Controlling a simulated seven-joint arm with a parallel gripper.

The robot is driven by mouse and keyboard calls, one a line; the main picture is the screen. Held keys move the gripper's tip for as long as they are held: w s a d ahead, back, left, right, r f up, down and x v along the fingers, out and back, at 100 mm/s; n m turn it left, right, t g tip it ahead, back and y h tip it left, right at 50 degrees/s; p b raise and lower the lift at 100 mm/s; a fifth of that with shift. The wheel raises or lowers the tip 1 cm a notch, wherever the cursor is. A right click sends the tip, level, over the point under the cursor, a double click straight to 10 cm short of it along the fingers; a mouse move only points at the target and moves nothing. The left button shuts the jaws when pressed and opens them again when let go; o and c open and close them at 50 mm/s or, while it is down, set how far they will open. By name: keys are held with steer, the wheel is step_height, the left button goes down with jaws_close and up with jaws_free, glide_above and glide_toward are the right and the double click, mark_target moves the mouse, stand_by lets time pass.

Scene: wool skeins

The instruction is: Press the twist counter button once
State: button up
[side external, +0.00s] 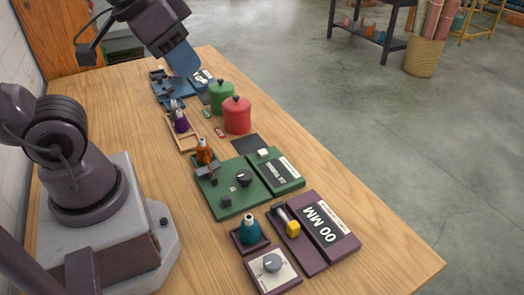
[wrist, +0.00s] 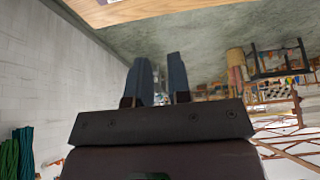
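My gripper (wrist: 160,75) shows two blue fingers with a gap between them and nothing in it. In the side view my gripper (side external: 184,64) is over the far end of the table, by the blue device (side external: 165,92). Three devices stand on the table. A green device (side external: 228,182) has a black knob, a grey block and a label panel with a white button-like block (side external: 263,153). A maroon device (side external: 305,255) reads "00 MM" and has a yellow part. The blue one is partly hidden by my gripper. I cannot tell which is the twist counter.
A red jar (side external: 237,117) and a green jar (side external: 220,97) stand between the blue and green devices. Small bottles, orange (side external: 204,153), purple (side external: 181,124) and teal (side external: 249,230), sit along the near side. The table's right strip is clear.

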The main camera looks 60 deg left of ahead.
jaws_close()
stand_by(0.3)
stand_by(1.0)
steer(key=w+a+f+m+g+y, duration=0.1)
steer(key=w+a+f, duration=0.45)
steer(key=f, duration=0.45)
steer(key=w+a+f+m+g+y, duration=0.1)
steer(key=w+a+f+m, duration=0.1)
steer(key=w+a+f, duration=0.65)
steer(key=w+d+f+m+t+h, duration=0.1)
steer(key=w+d+f+m+t, duration=0.1)
steer(key=w+m+t, duration=0.3)
steer(key=shift+d+f+t, duration=0.25)
steer(key=shift+d+t, duration=0.05)
steer(key=shift+d, duration=0.35)
